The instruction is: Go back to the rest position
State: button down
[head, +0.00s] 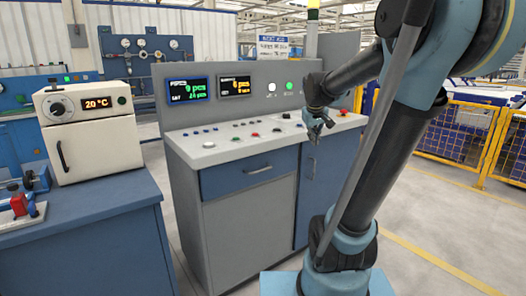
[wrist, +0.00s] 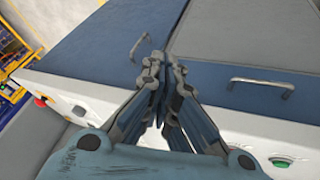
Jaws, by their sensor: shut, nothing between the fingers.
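My gripper (head: 321,130) is at the end of my raised arm, in front of the control console (head: 232,183), near the right part of its button panel. In the wrist view my gripper (wrist: 161,72) has its fingers brought together, with nothing between them. The console's blue cabinet fronts (wrist: 95,50) and two metal handles show behind the fingers in that view. I cannot tell the exact gap between the fingertips and the console.
A blue workbench (head: 90,212) at left carries a white oven-like box (head: 88,133) reading 20 °C and a small red and blue device (head: 22,200). Yellow fencing (head: 455,130) stands at right. The grey floor at right has open room, with yellow lines.

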jog(key=s+f+m+g, duration=0.1)
jog(key=s+f, duration=0.4)
jog(key=s, duration=0.4)
jog(key=s+f+m+g+y, duration=0.1)
jog(key=s+f, duration=0.5)
jog(key=s, duration=0.3)
jog(key=s+a+f+m+g, duration=0.1)
jog(key=s+f, duration=0.5)
jog(key=s, duration=0.3)
jog(key=shift+s+f, duration=0.25)
jog(key=shift+w, duration=0.1)
jog(key=shift+w+f, duration=0.2)
jog(key=shift+w, duration=0.15)
dwell(0.4)
